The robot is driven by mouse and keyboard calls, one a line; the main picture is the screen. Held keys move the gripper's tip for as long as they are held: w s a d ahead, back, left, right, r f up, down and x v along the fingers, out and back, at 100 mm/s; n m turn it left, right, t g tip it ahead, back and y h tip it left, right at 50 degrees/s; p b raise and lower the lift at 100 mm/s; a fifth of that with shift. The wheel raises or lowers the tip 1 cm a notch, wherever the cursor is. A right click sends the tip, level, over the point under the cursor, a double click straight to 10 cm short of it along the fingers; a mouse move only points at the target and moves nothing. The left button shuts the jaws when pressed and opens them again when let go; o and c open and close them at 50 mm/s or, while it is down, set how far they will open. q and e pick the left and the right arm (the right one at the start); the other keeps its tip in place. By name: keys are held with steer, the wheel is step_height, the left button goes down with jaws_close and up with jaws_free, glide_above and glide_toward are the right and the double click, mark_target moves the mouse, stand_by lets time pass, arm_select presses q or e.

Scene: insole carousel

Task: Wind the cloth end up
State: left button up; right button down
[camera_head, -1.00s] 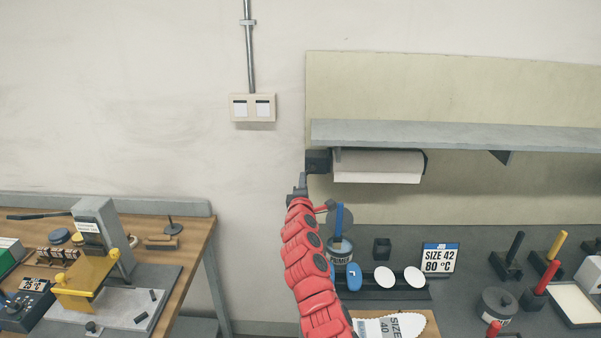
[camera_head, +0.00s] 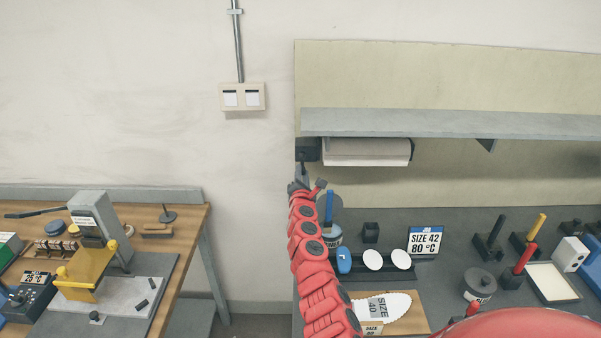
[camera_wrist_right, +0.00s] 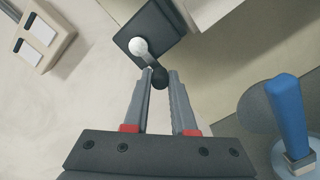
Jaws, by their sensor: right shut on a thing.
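A white cloth roll (camera_head: 366,146) hangs under the grey shelf. Its loose end (camera_head: 365,161) shows as a short flap below the roll. At the roll's left end is a dark block (camera_head: 308,149). In the right wrist view this block (camera_wrist_right: 152,28) carries a small crank with a pale round hub (camera_wrist_right: 138,46) and a black knob (camera_wrist_right: 160,80). My right gripper (camera_head: 301,176) is just below the block in the head view. Its fingers (camera_wrist_right: 160,76) are shut on the black knob. My left gripper is not in view.
A shelf (camera_head: 450,123) runs above the roll. A wooden table (camera_head: 190,222) stands at left; plain wall lies between.

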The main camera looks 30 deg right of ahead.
steer(key=shift+d+r, duration=0.1)
stand_by(0.4)
steer(key=c, duration=0.7)
jaws_free()
steer(key=shift+s, duration=0.15)
steer(key=shift+s+a+p, duration=0.4)
steer(key=shift+s, duration=0.1)
steer(key=b+v, duration=0.1)
steer(key=v, duration=1.5)
steer(key=shift+d, duration=0.1)
